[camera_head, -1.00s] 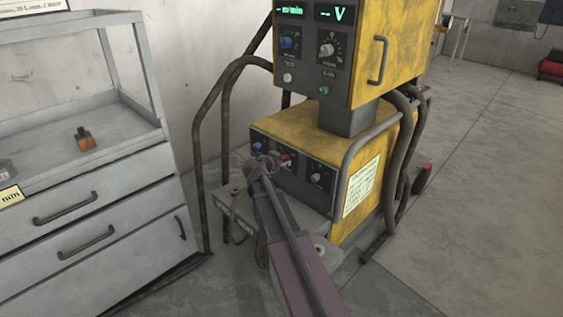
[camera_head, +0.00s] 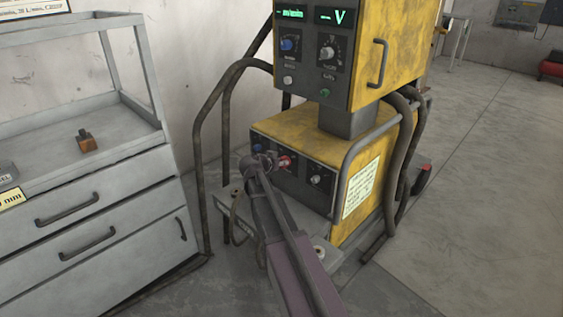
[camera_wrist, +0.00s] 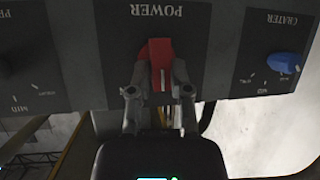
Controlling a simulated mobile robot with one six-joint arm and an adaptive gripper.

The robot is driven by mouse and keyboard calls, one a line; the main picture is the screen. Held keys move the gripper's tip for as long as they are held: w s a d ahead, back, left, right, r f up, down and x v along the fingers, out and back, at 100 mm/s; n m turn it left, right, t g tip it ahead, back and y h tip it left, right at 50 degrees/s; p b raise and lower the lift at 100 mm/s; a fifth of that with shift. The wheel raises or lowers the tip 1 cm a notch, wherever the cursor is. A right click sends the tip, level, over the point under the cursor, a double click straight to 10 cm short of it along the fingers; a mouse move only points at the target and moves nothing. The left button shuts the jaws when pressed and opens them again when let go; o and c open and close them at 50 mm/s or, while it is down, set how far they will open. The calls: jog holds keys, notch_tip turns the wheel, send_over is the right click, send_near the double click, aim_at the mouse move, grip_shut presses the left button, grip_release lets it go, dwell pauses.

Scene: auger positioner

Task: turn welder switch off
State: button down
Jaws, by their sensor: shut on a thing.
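The yellow welder (camera_head: 345,150) stands in the middle of the head view, its lower front panel facing my arm. In the wrist view the red power switch (camera_wrist: 160,62) sits under the label POWER, which appears upside down. My gripper (camera_wrist: 160,85) is at the switch, its two fingers on either side of the red handle and shut on it. The handle appears upright in the wrist view, with a pale line down its middle. In the head view my gripper (camera_head: 270,162) is at the lower panel, and the red switch (camera_head: 285,162) shows just right of it.
A blue CRATER knob (camera_wrist: 284,63) is right of the switch in the wrist view, and a dark knob (camera_wrist: 8,65) is at the left. A grey drawer cabinet (camera_head: 95,215) stands left. Thick hoses (camera_head: 405,150) hang at the welder's right side. Floor at right is clear.

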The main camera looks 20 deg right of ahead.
jog(key=shift+w+a+f+n+g+h, duration=0.1)
jog(key=shift+n+g+h, duration=0.15)
jog(key=shift+n+g, duration=0.55)
jog(key=shift+w+d+r+n+g+h, duration=0.1)
jog(key=shift+n+g+h, duration=0.2)
jog(key=shift+n+g, duration=0.55)
jog(key=shift+w+a+f+n+g+h, duration=0.1)
jog(key=shift+n+g+h, duration=0.15)
jog(key=shift+n+g, duration=0.55)
jog(key=shift+n, duration=0.25)
jog(key=c, duration=0.6)
grip_release()
jog(key=shift+t, duration=0.35)
